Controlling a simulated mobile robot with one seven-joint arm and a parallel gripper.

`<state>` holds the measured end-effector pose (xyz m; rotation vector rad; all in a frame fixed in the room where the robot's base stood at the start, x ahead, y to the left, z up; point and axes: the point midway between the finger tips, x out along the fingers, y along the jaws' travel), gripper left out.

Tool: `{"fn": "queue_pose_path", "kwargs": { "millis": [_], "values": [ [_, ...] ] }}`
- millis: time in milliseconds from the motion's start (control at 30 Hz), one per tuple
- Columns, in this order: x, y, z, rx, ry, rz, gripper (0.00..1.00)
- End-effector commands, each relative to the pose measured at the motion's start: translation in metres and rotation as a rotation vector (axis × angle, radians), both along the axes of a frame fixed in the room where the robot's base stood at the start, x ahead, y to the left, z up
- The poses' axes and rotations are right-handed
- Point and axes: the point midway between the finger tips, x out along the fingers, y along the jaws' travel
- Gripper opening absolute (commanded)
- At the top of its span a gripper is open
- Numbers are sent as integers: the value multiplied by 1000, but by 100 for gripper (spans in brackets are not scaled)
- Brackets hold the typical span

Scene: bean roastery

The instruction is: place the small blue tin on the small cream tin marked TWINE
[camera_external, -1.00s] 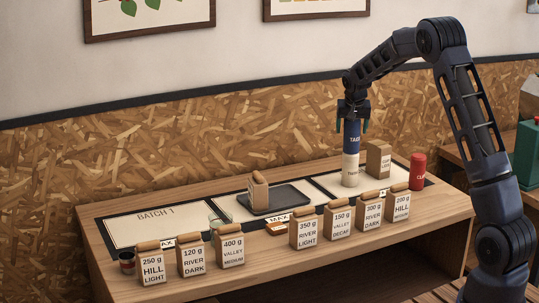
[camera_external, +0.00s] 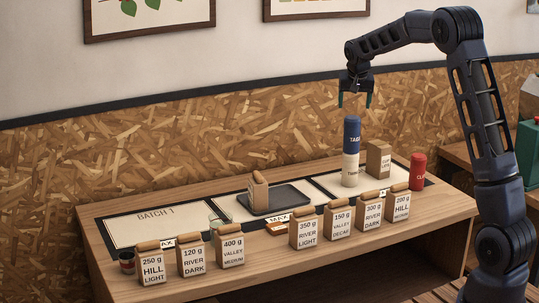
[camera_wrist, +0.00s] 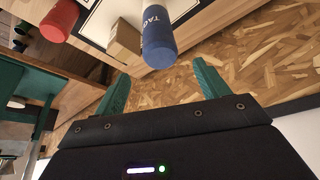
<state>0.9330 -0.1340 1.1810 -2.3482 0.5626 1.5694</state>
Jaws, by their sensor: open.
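The small blue tin (camera_external: 352,134), marked TAGS or similar, stands upright on the small cream tin (camera_external: 350,170) marked TWINE. The two tins look lined up, one directly on the other.
Several labelled bags line the front of the bench. A dark tray (camera_external: 285,198) holding a bag (camera_external: 259,192) lies to the left. The air around my gripper is clear.

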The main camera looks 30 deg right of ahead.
Motion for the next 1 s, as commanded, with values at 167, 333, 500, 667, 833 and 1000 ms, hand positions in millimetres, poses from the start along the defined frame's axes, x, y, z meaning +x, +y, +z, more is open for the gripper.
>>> {"fn": "queue_pose_path", "kwargs": {
  "millis": [167,333,500,667,833,1000],
  "values": [
    [-6,2,11,1,-2,2,74],
    [-36,2,33,10,-3,23,74],
    [-93,7,63,25,-2,67,74],
    [-151,11,85,35,0,112,74],
    [-213,17,101,42,0,164,74],
    [-276,23,109,44,-2,217,74]
  ]
}}
